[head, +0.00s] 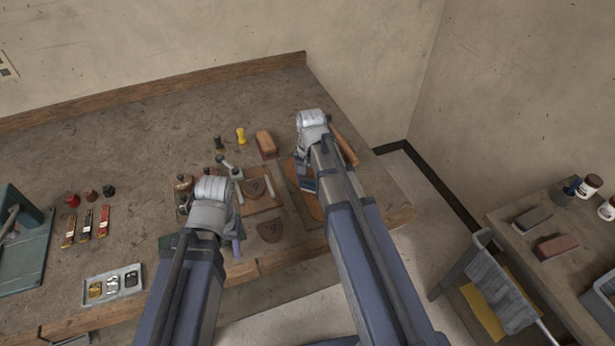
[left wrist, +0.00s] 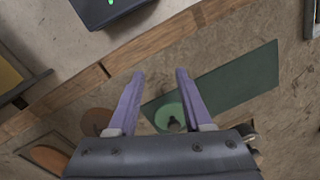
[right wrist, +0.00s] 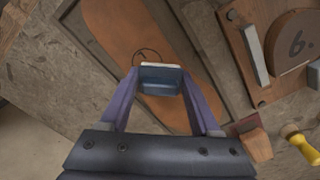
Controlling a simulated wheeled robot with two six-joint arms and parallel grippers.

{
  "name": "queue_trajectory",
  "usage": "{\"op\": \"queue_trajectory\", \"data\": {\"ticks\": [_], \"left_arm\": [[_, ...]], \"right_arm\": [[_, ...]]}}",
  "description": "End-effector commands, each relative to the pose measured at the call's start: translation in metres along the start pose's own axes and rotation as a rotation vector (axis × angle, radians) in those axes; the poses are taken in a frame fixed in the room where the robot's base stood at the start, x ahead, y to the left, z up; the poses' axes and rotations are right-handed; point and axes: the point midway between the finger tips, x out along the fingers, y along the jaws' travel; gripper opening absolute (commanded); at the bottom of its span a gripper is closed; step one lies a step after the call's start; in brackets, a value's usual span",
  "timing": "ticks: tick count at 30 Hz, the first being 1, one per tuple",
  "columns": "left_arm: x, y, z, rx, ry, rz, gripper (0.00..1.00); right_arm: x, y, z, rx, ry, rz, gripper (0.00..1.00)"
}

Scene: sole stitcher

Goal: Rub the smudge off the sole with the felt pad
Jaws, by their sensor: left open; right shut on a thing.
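The sole (right wrist: 165,35) is a long orange-brown piece lying on a board on the bench; in the head view it shows partly behind my right arm (head: 310,208). A dark ring-shaped mark (right wrist: 147,52) is on the sole, partly hidden by the pad. My right gripper (right wrist: 160,78) is shut on the felt pad (right wrist: 160,86), a blue block with a pale edge. The pad is over the sole beside the mark; I cannot tell whether it touches. My left gripper (left wrist: 160,75) is open and empty above the bench's front area, left of the sole.
A brown block (head: 265,143) and a yellow-handled tool (head: 241,136) stand behind. A metal tray (head: 113,285) lies at front left. The bench's back left is clear.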

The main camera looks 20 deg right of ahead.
Motion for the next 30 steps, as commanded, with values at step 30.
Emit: {"op": "queue_trajectory", "data": {"ticks": [30], "left_arm": [[-0.058,-0.006,0.003,0.000,0.000,0.000,0.50]], "right_arm": [[-0.059,0.001,0.001,0.000,0.001,-0.001,0.12]]}}
